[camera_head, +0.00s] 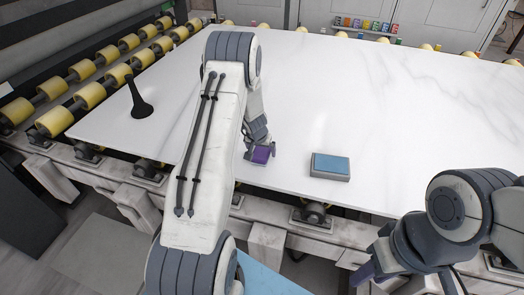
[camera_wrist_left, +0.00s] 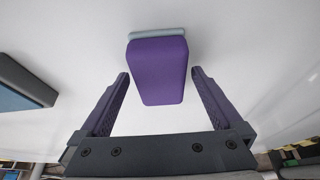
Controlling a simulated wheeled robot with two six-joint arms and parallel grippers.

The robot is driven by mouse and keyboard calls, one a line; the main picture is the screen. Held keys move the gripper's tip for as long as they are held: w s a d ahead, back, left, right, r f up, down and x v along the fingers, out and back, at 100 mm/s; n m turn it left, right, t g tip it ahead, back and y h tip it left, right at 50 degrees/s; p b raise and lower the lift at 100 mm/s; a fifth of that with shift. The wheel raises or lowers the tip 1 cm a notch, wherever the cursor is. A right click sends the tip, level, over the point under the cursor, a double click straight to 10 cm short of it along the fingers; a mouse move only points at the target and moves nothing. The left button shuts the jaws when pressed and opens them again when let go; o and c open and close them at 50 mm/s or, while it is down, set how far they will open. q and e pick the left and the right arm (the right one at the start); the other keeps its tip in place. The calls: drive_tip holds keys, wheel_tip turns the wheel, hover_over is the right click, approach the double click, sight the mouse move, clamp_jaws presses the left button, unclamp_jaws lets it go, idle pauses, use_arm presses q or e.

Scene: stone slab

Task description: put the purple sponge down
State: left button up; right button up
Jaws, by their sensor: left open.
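The purple sponge (camera_wrist_left: 160,65) shows in the left wrist view, with a pale grey-blue layer at its far end against the white slab (camera_head: 330,90). My left gripper (camera_wrist_left: 161,74) is open, one purple-padded finger on each side of the sponge, with a visible gap on both sides. In the head view my left gripper (camera_head: 261,150) is low over the slab near its front edge; sponge and purple fingers are hard to tell apart there. My right gripper (camera_head: 372,270) is in front of the slab, partly hidden by its own arm; its opening is unclear.
A blue-topped grey block (camera_head: 330,166) lies right of my left gripper, also at the left wrist view's edge (camera_wrist_left: 22,88). A black tool (camera_head: 138,100) stands on the slab's left. Yellow rollers (camera_head: 90,95) border the left. The slab's middle is clear.

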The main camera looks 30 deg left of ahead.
use_arm(q)
drive_tip(key=p+v, duration=0.1)
drive_tip(key=v, duration=0.8)
drive_tip(key=shift+s+a+r+p, duration=0.15)
drive_tip(key=shift+s+r+p, duration=0.15)
drive_tip(key=shift+p, duration=0.1)
drive_tip(key=s+d+r+m+g+h, duration=0.1)
drive_tip(key=s+d+r+m, duration=0.3)
drive_tip(key=d, duration=0.7)
drive_tip(key=s+d+r+m+h, duration=0.15)
drive_tip(key=d+r, duration=0.45)
drive_tip(key=d, duration=0.6)
drive_tip(key=s+d+r+m+g, duration=0.1)
drive_tip(key=s+d+r, duration=0.2)
drive_tip(key=s+d, duration=0.3)
drive_tip(key=s+d+r+m+g, duration=0.1)
drive_tip(key=s+d+r+m, duration=0.15)
drive_tip(key=s, duration=0.55)
drive_tip(key=s+r+m+g, duration=0.1)
drive_tip(key=s, duration=1.1)
drive_tip(key=shift+d+m, duration=0.25)
drive_tip(key=shift+m, duration=0.05)
drive_tip(key=shift+w, duration=0.1)
